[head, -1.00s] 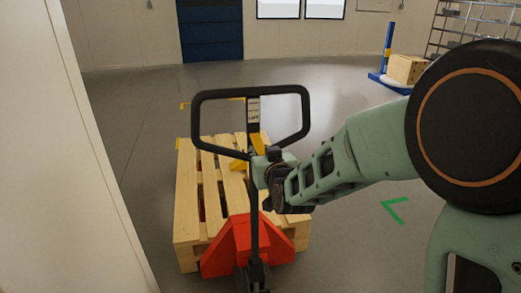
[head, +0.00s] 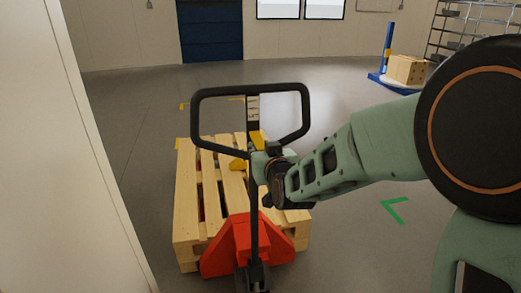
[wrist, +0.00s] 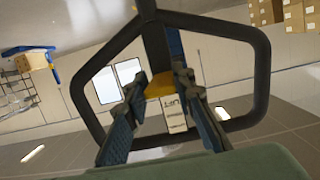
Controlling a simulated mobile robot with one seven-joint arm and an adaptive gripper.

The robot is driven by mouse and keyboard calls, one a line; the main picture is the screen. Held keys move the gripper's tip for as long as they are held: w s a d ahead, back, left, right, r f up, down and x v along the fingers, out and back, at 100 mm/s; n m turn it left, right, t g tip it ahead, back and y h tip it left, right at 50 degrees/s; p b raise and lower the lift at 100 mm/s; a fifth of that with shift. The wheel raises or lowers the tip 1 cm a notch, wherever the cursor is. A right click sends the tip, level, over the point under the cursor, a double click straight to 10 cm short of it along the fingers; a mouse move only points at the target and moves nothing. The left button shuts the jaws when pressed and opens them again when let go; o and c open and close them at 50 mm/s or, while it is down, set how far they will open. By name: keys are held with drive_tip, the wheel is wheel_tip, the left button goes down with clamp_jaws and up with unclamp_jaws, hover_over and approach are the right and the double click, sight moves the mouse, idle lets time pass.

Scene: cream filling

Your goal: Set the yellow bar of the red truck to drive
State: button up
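The red truck (head: 238,245) stands at the pallet, with its black loop handle (head: 307,118) raised toward me. The yellow bar (head: 256,139) is on the handle's shaft, below a pale label. In the wrist view the yellow bar (wrist: 160,86) shows between my finger ends, above a label that seems to read LIFT. My gripper (head: 258,168) is at the shaft just below the loop, seen from the side. In the wrist view my gripper (wrist: 160,80) has its fingers apart, one on each side of the bar. I cannot tell whether they touch it.
A wooden pallet (head: 187,220) lies around the truck's forks. A pale wall (head: 70,170) stands close on the left. A cardboard box (head: 405,69) on a blue stand and a shelf rack (head: 465,22) are at the back right. The grey floor behind is open.

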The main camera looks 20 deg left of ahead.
drive_tip(key=o, duration=0.5)
drive_tip(key=shift+r, duration=0.45)
drive_tip(key=shift+c, duration=0.2)
drive_tip(key=shift+f, duration=0.2)
drive_tip(key=v, duration=0.7)
drive_tip(key=shift+s, duration=0.3)
drive_tip(key=shift+d, duration=0.1)
